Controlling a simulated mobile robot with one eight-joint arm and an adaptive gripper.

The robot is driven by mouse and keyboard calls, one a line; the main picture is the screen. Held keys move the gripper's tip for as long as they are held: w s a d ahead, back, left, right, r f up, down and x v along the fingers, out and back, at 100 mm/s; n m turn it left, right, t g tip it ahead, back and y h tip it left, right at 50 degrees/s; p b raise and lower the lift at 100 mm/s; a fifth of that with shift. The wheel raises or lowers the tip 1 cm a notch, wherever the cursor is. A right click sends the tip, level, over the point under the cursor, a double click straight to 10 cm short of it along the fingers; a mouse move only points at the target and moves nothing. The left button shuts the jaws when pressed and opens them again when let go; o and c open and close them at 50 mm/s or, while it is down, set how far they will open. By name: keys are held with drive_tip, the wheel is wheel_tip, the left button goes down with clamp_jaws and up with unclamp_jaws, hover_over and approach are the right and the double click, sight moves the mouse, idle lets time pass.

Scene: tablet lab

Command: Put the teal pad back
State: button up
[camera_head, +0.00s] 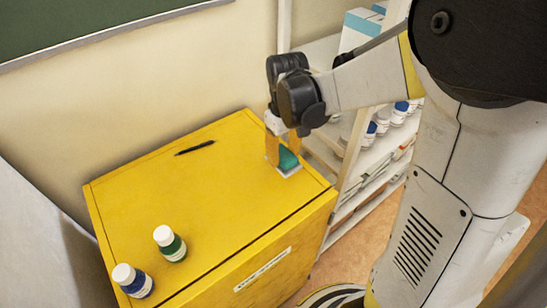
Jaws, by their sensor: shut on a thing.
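The teal pad (287,158) is at the right end of the yellow cabinet's top. My gripper (281,151) points down there, with its orange-yellow fingers shut on the pad. The fingers and wrist hide part of it. A pale flat piece (290,171) shows just below the pad; I cannot tell whether the pad touches it.
The middle is clear. A white shelf with bottles (384,121) stands at right.

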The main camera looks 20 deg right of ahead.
drive_tip(key=shift+w+a+f, duration=0.35)
drive_tip(key=shift+a+f, duration=0.15)
drive_tip(key=shift+a, duration=0.15)
drive_tip(key=shift+f+b, duration=0.45)
drive_tip(key=shift+f, duration=1.5)
drive_tip(key=shift+f, duration=0.2)
drive_tip(key=o, duration=1.3)
drive_tip(key=shift+r, duration=0.1)
